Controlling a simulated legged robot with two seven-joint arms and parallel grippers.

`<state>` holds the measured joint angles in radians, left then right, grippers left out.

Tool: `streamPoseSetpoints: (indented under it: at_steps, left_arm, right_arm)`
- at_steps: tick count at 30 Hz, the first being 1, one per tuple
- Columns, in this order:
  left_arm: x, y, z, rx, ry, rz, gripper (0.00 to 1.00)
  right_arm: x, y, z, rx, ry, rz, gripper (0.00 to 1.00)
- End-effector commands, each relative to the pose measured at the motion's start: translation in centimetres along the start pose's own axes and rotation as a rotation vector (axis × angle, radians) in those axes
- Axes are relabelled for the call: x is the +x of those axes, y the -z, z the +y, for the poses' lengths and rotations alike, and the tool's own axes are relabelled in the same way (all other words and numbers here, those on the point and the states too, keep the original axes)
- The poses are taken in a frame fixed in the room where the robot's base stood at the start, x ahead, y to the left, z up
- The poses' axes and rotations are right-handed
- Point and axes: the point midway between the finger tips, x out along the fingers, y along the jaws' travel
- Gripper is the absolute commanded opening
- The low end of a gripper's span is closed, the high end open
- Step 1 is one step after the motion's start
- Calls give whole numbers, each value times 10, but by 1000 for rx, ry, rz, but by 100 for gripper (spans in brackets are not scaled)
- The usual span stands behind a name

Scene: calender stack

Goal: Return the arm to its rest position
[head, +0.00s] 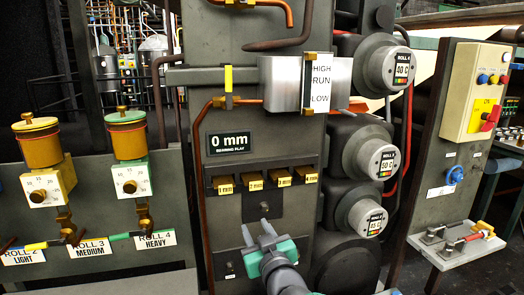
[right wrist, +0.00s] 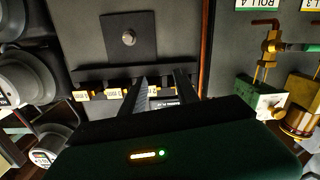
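My right gripper (head: 258,231) is at the bottom middle of the head view, in front of the dark grey machine panel (head: 232,240). Its two fingers point up, stand apart and hold nothing. In the right wrist view the fingers (right wrist: 161,80) also show apart, with a row of yellow blocks (right wrist: 113,93) behind them. In the head view, that row of yellow blocks (head: 255,184) lies above the fingertips, under the "0 mm" sign (head: 230,142). I cannot tell whether the fingers touch the panel. My left arm and gripper are not in view.
Round gauges (head: 381,160) stick out right of the panel. A metal box with a HIGH/RUN/LOW label (head: 319,84) juts out above. A shelf (head: 452,250) with clamps and a control box (head: 475,92) are at right.

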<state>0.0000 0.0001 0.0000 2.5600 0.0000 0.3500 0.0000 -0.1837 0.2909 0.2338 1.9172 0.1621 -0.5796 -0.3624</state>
Motion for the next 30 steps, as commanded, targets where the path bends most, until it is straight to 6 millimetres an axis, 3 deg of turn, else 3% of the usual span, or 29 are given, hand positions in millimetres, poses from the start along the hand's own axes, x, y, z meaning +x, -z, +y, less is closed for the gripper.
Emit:
streamPoseSetpoints:
  at_steps: [1, 3, 6, 9, 12, 18, 21, 22, 30]
  left_arm:
    - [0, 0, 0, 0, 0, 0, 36]
    - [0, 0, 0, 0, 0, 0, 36]
    - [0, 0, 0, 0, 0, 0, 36]
    - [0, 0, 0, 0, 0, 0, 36]
    - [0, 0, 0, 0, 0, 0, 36]
    - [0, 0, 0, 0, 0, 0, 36]
    - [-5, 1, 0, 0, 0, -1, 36]
    - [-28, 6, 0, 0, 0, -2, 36]
    - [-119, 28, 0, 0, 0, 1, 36]
  right_arm:
    - [-16, -38, 13, 9, 2, -119, 37]
    - [-44, -94, 28, 35, 1, -299, 37]
    - [-98, -165, 48, 90, -19, -543, 37]
    - [-155, -220, 61, 152, -48, -752, 37]
    - [-208, -259, 68, 212, -79, -920, 37]
    - [-304, -308, 68, 322, -138, -1191, 37]
    - [-348, -318, 65, 374, -167, -1306, 37]
    - [-345, -293, 70, 369, -164, -1295, 37]
    - [-348, -201, 85, 366, -161, -1291, 37]
